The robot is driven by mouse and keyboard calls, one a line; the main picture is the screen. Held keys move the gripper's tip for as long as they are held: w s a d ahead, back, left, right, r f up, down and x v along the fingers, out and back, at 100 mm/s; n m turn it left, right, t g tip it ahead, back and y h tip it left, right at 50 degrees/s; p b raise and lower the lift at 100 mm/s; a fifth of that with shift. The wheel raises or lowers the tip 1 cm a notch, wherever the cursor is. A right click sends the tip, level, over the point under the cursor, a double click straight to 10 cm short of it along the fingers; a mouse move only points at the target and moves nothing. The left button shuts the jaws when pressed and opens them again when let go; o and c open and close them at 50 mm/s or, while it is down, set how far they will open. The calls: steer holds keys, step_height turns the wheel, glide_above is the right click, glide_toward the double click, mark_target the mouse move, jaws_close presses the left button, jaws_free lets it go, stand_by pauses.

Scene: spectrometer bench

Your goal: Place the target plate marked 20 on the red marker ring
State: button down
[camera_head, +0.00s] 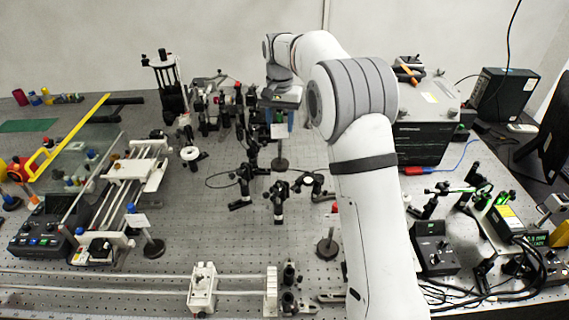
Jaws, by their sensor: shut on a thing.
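My gripper (279,124) is at the end of my arm, at the back middle of the bench, pointing down with blue fingers. It is shut on a small white plate (278,131) on a thin post with a dark round base (280,163). The plate looks upright; whether its base touches the bench I cannot tell. The numbers on the plates are too small to read. I cannot make out the red marker ring.
Black optic mounts (278,200) stand just in front of the gripper, and more crowd its left. A rail stage (140,170) fills the left. A dark instrument box (422,140) stands behind my arm at the right. Perforated bench (225,235) is clear at front middle.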

mark_target(281, 138)
steer(key=f+p, duration=0.1)
steer(key=f, duration=0.7)
steer(key=shift+d+p, duration=0.2)
steer(key=shift+p, duration=0.1)
steer(key=c, duration=0.7)
jaws_free()
steer(key=shift+f, duration=0.1)
steer(key=shift+c, duration=0.2)
